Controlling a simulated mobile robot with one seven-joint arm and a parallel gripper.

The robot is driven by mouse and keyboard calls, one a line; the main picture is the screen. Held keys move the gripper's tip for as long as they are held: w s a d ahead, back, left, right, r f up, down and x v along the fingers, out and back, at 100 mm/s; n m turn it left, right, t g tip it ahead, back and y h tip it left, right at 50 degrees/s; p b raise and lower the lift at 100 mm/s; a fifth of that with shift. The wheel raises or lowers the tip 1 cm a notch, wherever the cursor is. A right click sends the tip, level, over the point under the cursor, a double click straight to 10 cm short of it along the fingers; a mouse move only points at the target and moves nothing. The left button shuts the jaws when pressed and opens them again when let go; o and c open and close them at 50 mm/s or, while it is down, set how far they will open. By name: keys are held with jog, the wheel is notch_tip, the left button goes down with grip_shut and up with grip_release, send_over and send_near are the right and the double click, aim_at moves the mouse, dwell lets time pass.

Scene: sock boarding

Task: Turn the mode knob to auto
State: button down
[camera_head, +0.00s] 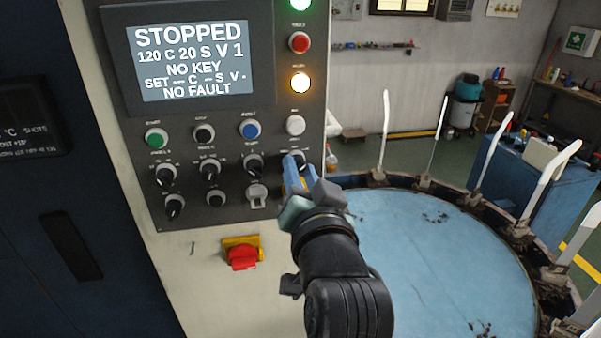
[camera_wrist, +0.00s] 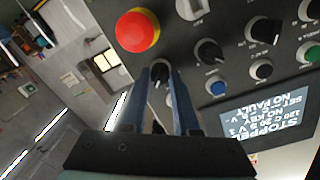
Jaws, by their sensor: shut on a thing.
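My gripper (camera_head: 290,165) reaches up to the control panel (camera_head: 232,130). Its two blue fingers are closed around a small black rotary knob (camera_head: 300,158) at the right end of the upper knob row. The wrist view shows this knob (camera_wrist: 160,72) between the fingertips, with the finger pads on its sides. The label and pointer of the knob are too small or hidden to read, so I cannot tell its setting. The panel screen (camera_head: 191,62) reads STOPPED, 120 C 20 S V 1, NO KEY, NO FAULT. An amber lamp (camera_head: 300,82) is lit.
More black knobs (camera_head: 210,170) lie left of the held one. A white key switch (camera_head: 257,196) is below left, and a red emergency stop (camera_head: 242,256) lower down. A round blue table (camera_head: 430,260) with upright white forms (camera_head: 490,155) stands to the right.

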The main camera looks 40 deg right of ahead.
dwell(0.3)
jog(key=c, duration=0.7)
grip_release()
jog(key=shift+o, duration=0.2)
jog(key=p+v, duration=0.9)
jog(key=v, duration=0.4)
